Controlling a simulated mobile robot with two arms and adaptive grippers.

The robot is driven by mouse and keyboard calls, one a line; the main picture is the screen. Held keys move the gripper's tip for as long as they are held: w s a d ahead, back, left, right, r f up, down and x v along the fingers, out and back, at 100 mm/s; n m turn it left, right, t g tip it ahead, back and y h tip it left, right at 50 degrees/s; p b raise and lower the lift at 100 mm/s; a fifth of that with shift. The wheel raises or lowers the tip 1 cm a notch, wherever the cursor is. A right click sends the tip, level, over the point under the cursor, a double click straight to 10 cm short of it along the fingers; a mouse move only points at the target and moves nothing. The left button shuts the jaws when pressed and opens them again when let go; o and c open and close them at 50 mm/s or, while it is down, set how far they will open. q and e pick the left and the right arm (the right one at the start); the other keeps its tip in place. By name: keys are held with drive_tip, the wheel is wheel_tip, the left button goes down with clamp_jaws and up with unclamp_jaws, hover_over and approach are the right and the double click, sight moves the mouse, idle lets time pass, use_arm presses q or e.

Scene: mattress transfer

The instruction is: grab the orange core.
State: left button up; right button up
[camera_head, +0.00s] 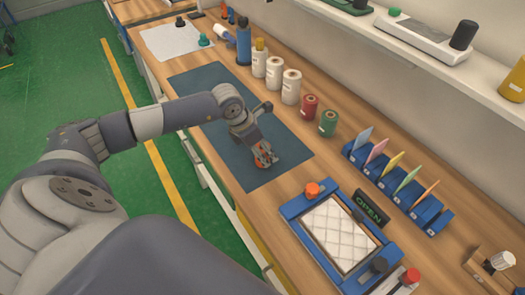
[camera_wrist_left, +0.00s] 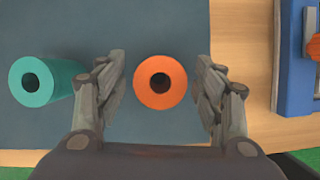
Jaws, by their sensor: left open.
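The orange core (camera_wrist_left: 160,82) stands on the dark blue mat (camera_wrist_left: 160,25) in the left wrist view, with its hollow end facing the camera. My left gripper (camera_wrist_left: 161,90) is open, with one finger on each side of the core and a gap to both. In the head view my left gripper (camera_head: 264,157) is low over the near end of the mat, and bits of the orange core show between its fingers. A teal core (camera_wrist_left: 40,82) stands just left of the left finger in the wrist view. My right gripper is not in view.
A blue frame with a quilted white pad (camera_head: 337,235) and an orange knob (camera_head: 312,189) lies right of the mat. White, red and green rolls (camera_head: 328,123) line the back. A blue rack (camera_head: 397,190) holds coloured cards. The mat's left part is mostly clear.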

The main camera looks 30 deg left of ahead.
use_arm(q)
drive_tip(key=shift+w+f, duration=0.1)
drive_tip(key=shift+f, duration=0.2)
drive_tip(key=c, duration=1.2)
drive_tip(key=shift+o, duration=0.2)
drive_tip(key=shift+r, duration=0.15)
